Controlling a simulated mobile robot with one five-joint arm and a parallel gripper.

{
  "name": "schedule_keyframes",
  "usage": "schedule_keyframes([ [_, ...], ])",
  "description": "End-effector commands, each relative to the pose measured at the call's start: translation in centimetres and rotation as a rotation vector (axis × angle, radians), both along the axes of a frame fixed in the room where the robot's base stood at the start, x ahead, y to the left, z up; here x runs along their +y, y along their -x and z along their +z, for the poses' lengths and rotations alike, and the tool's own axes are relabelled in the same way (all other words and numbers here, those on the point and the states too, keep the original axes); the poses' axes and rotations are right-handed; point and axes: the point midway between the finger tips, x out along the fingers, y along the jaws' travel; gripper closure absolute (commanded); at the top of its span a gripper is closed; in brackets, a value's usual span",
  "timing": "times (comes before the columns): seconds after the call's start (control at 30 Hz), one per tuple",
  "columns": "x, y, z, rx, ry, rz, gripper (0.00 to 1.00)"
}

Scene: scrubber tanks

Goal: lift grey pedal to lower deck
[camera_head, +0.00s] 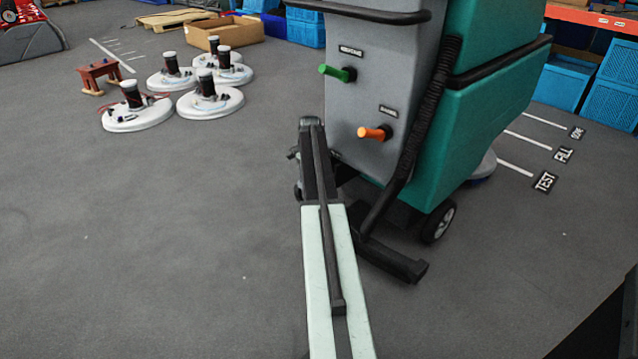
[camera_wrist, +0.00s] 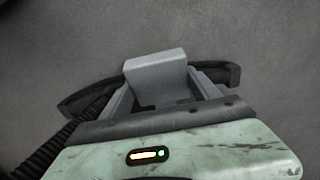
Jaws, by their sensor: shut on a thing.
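The grey pedal (camera_wrist: 156,70) is a plain light-grey block in the wrist view. My gripper (camera_wrist: 163,84) has its two grey fingers on either side of the pedal and is shut on it. A black curved bar (camera_wrist: 78,101) runs behind the pedal and fingers, over the grey floor. In the head view my arm reaches to the low left side of the grey and teal scrubber (camera_head: 368,90). The pedal and my fingertips are hidden there behind my own arm. I cannot tell the pedal's height.
The scrubber has a green knob (camera_head: 338,73), an orange knob (camera_head: 374,133) and a black bar (camera_head: 395,258) low at its front. Blue crates (camera_head: 607,88) stand at right.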

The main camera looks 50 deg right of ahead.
Motion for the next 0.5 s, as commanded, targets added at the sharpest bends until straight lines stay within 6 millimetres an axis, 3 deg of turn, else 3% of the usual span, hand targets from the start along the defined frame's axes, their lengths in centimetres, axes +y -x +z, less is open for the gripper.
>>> schedule_keyframes([
  [0.5, -0.16, -0.79, 1.17, 0.001, 0.017, 0.011, 1.0],
])
